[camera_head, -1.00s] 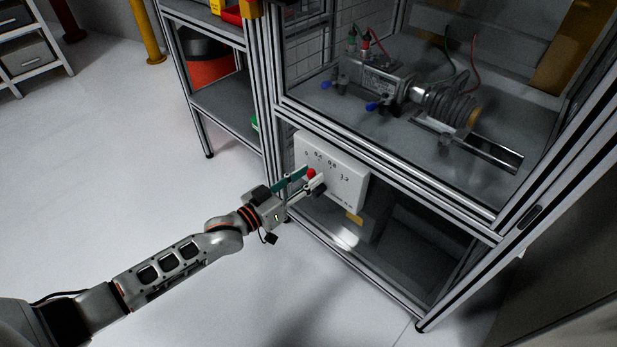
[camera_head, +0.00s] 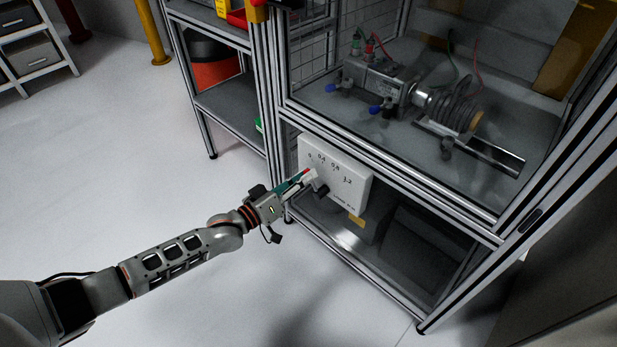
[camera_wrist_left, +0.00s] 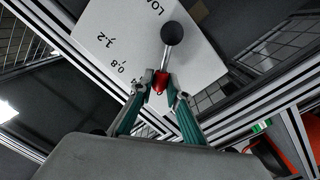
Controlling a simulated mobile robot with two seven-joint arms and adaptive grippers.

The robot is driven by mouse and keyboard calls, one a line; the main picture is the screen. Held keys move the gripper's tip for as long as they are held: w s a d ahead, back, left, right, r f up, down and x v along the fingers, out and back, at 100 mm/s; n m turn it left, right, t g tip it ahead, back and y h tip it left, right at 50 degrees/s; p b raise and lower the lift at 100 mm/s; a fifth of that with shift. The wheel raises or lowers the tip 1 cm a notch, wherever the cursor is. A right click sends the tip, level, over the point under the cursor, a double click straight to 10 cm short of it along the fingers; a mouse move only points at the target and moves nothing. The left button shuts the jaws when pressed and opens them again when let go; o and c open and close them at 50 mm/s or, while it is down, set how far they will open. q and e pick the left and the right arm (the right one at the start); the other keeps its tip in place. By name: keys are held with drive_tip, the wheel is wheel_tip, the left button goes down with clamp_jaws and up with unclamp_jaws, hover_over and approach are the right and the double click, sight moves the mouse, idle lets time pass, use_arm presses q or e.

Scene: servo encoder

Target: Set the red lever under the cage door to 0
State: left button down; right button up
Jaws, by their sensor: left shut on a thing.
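The red lever has a red end (camera_wrist_left: 160,80), a bare metal rod (camera_wrist_left: 165,57) and a dark round hub (camera_wrist_left: 172,33) in the left wrist view. In the head view its red end (camera_head: 306,172) shows just at the fingertips, and its dark hub (camera_head: 321,190) lies below right. My left gripper (camera_wrist_left: 160,84) is shut on the red end. The white scale panel (camera_head: 348,186) under the cage door carries the marks 0, 0.4, 0.8 and 1.2. In the wrist view the left finger partly covers 0.4, and 0 is hidden. My right gripper is out of view.
A glass-fronted cage with a motor and coil (camera_head: 455,108) stands above the panel. Aluminium frame posts (camera_head: 268,100) rise just left of it, with a shelf unit (camera_head: 225,98) beyond. The floor (camera_head: 110,170) on the left is clear.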

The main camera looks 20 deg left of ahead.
use_arm(q)
drive_tip(key=shift+a+f+n, duration=0.2)
drive_tip(key=shift+n, duration=0.2)
drive_tip(key=c, duration=2)
unclamp_jaws()
drive_tip(key=shift+o, duration=0.2)
drive_tip(key=v, duration=1.2)
drive_tip(key=shift+d, duration=0.1)
